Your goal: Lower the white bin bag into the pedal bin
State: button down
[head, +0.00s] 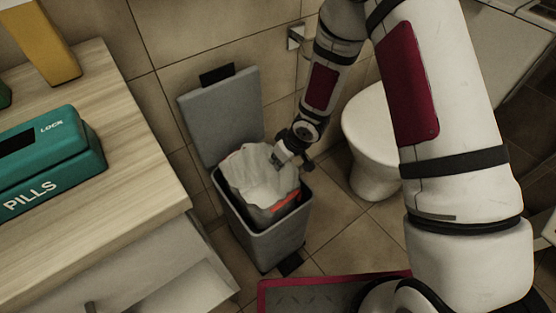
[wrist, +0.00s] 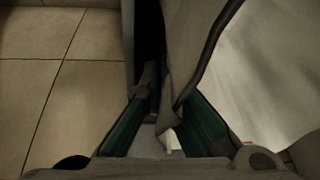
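The grey pedal bin (head: 268,246) stands on the tiled floor with its lid (head: 222,115) tipped back. The white bin bag (head: 250,172) is partly inside the bin, its open, crumpled top above the bin's rim. An orange-red patch (head: 287,203) shows low on the bag's right side. My gripper (head: 281,158) is at the bag's upper right edge, over the bin opening. In the wrist view, my gripper (wrist: 166,122) has gathered bag film (wrist: 180,95) between its fingers and appears shut on it. The bag's bottom is hidden in the bin.
A wooden-topped cabinet (head: 130,150) with a teal pill box (head: 50,160) stands close to the left. A white toilet (head: 372,140) is to the right. A pink-edged dark mat or scale (head: 310,290) lies in front. Tiled floor (head: 350,240) shows between bin and toilet.

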jog(key=shift+f+b, duration=1)
jog(key=shift+f, duration=0.35)
jog(key=c, duration=2.3)
grip_release()
jog(key=o, duration=0.6)
jog(key=shift+o, duration=1.4)
jog(key=shift+w, duration=0.1)
jog(key=shift+d+r, duration=0.1)
jog(key=shift+r, duration=0.05)
jog(key=shift+r+p, duration=3.9)
jog(key=shift+r, duration=0.55)
